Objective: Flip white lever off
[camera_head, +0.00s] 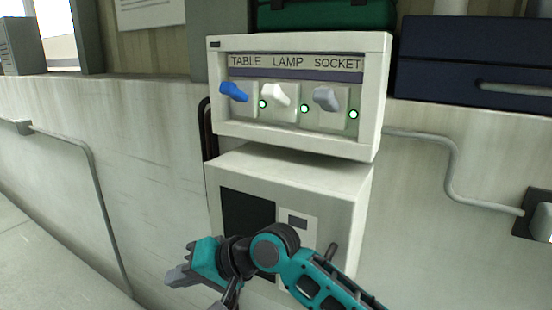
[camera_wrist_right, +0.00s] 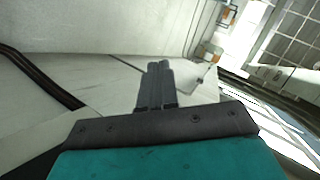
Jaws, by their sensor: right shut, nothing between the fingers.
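The white lever (camera_head: 277,95) is the middle of three levers on a pale switch panel (camera_head: 300,144), under the word LAMP. Its knob sticks out, tilted up and to the left, and a small green light (camera_head: 304,108) glows at its right. My right gripper (camera_head: 175,278) is low in the head view, below and left of the panel, well apart from the lever. Its fingers are shut and empty; they also show in the right wrist view (camera_wrist_right: 158,68). The lever cannot be made out there. My left gripper is out of view.
A blue lever (camera_head: 234,92) under TABLE and a grey lever (camera_head: 327,98) under SOCKET flank the white one closely, each with a lit green light. A pale cabinet (camera_head: 290,172) stands below the panel. Dark blue cases (camera_head: 470,60) sit at the right; a conduit (camera_head: 450,170) runs along the wall.

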